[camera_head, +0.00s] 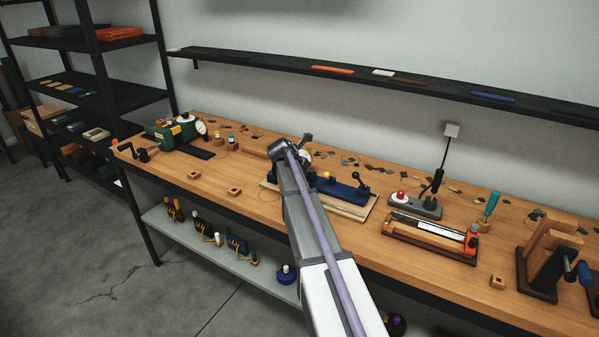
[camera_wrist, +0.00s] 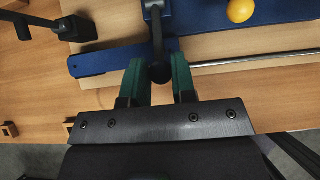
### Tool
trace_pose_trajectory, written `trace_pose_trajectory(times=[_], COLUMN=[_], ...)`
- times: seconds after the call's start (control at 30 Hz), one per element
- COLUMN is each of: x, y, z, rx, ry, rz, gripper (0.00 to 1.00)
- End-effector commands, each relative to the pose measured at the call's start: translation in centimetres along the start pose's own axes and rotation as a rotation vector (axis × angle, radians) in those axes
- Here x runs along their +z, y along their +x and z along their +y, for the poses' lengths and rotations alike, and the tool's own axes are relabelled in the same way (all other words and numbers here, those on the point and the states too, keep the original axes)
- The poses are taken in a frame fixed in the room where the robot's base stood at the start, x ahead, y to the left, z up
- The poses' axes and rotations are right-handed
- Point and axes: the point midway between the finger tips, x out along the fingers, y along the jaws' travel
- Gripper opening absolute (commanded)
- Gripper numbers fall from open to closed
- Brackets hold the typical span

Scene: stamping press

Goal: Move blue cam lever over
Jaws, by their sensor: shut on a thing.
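In the wrist view, my gripper (camera_wrist: 160,68) has two green fingers closed around the black ball knob (camera_wrist: 160,73) of a lever. The lever's dark rod (camera_wrist: 156,35) runs up from the knob to a blue mount at the top edge. A flat blue bar (camera_wrist: 105,62) lies just beyond the fingers and passes behind the lever. In the head view, the blue fixture (camera_head: 342,189) sits on a pale board, partly hidden by my arm. My gripper is hidden there by the arm.
A yellow ball (camera_wrist: 240,10) tops the blue fixture, and a metal rod (camera_wrist: 250,60) runs to the right. A black clamp-like part (camera_wrist: 75,28) stands at left. On the bench, a red-button box (camera_head: 415,205) stands right, and a green machine (camera_head: 172,133) far left.

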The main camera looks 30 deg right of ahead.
Motion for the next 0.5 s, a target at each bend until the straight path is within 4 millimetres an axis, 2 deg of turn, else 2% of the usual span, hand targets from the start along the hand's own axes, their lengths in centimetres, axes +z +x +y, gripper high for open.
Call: trace_pose_trajectory(times=[0.3, 0.5], x=[2.2, 2.4], y=[-0.8, -0.7], z=[0.0, 0.0], rx=[0.0, 0.0], ry=[0.0, -0.001], rz=[-0.002, -0.002], gripper=[0.12, 0.12])
